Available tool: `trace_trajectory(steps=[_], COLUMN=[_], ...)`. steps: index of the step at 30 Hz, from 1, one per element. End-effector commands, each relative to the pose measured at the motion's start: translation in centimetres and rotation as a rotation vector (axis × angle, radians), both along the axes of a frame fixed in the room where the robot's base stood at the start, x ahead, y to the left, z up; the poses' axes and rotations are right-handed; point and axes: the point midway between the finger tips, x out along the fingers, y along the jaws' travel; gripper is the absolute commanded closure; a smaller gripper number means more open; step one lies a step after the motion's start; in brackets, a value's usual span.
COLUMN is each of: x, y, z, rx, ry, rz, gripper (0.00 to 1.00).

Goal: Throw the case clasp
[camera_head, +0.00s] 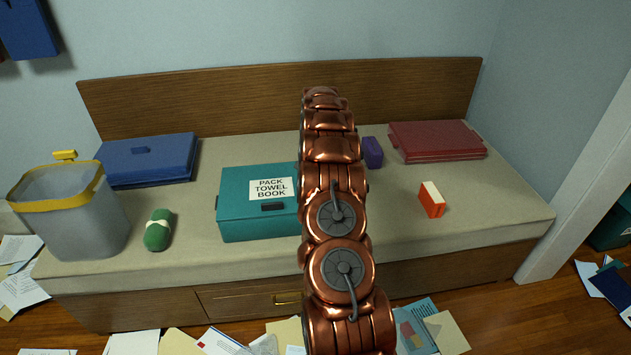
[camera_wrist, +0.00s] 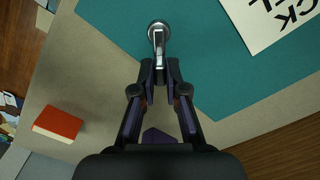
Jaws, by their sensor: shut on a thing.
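The teal case (camera_head: 240,218) lies closed on the bench, with a white label (camera_head: 271,189) reading "PACK TOWEL BOOK". In the wrist view the case's teal surface (camera_wrist: 120,25) fills the upper part. The silver case clasp (camera_wrist: 158,30), a round base with a short lever, sits on it near the case's edge. My gripper (camera_wrist: 160,74) is shut on the lever's end, its fingertips close together. In the head view my copper arm hides my gripper, the clasp and the case's right part.
On the bench (camera_head: 400,233) are a green rolled towel (camera_head: 157,232), a red-orange book (camera_head: 432,200), a purple object (camera_head: 372,152), a blue case (camera_head: 145,162) and a dark red case (camera_head: 437,140). A grey bin (camera_head: 80,220) stands at left. Papers litter the floor.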

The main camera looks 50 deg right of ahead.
Motion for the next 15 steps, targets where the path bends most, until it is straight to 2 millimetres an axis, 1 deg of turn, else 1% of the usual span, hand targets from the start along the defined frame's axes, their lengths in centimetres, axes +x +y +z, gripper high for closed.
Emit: trace_trajectory(steps=[15], x=[-1.5], y=[0.2], z=[0.0], rx=[0.001], ry=[-0.001], rz=[-0.482], gripper=[1.0])
